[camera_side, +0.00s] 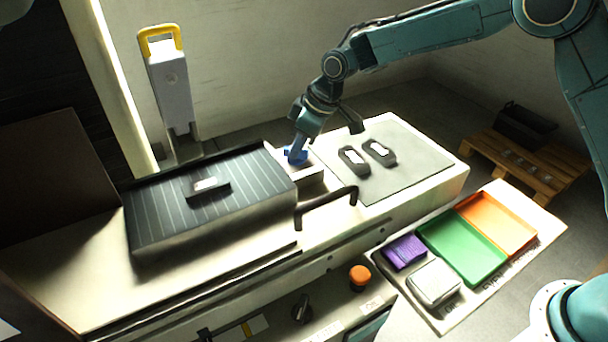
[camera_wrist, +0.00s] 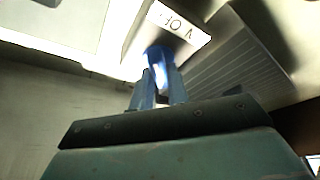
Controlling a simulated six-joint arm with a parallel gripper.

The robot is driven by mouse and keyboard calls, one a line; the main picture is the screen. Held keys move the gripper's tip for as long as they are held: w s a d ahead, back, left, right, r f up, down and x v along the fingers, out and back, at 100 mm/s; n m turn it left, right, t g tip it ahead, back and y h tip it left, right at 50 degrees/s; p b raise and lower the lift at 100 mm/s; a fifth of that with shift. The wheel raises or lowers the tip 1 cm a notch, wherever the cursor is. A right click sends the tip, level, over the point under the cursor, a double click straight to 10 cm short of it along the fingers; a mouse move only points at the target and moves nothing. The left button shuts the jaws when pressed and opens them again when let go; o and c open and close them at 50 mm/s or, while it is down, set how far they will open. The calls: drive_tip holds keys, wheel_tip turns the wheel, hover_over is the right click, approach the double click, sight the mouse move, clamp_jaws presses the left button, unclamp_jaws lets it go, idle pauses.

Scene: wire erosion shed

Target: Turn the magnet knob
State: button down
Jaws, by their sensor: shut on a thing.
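The magnet knob (camera_side: 293,154) is blue and sits on a small pale block at the right end of the dark striped magnet chuck (camera_side: 150,225). My gripper (camera_side: 297,148) comes down on it from above and is shut on it. In the wrist view, the two blue fingers of my gripper (camera_wrist: 158,92) close around the blue knob (camera_wrist: 160,55). A white label (camera_wrist: 178,24) with dark lettering lies just beyond the knob. The fingers hide part of the knob, and its exact angle cannot be told.
A dark part (camera_side: 208,189) lies on the chuck. A dark curved handle (camera_side: 325,205) stands in front of the knob. Two dark parts lie on a grey mat (camera_side: 420,165) to the right. A tray board with green (camera_side: 460,250) and orange (camera_side: 497,222) trays stands at lower right.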

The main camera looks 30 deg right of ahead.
drive_tip(key=shift+m, duration=0.4)
drive_tip(key=m, duration=0.1)
drive_tip(key=m+t+h, duration=0.1)
drive_tip(key=m, duration=0.1)
drive_tip(key=shift+s+a+m, duration=0.1)
drive_tip(key=shift+a+m, duration=0.05)
drive_tip(key=shift+m, duration=0.15)
drive_tip(key=m+h, duration=0.2)
drive_tip(key=m, duration=0.2)
drive_tip(key=shift+a+m, duration=0.1)
drive_tip(key=shift+m, duration=0.2)
drive_tip(key=m+h, duration=0.2)
drive_tip(key=m, duration=0.2)
drive_tip(key=shift+a, duration=0.15)
drive_tip(key=m+g+h, duration=0.1)
drive_tip(key=m, duration=0.4)
drive_tip(key=c, duration=1.4)
unclamp_jaws()
drive_tip(key=shift+o, duration=0.2)
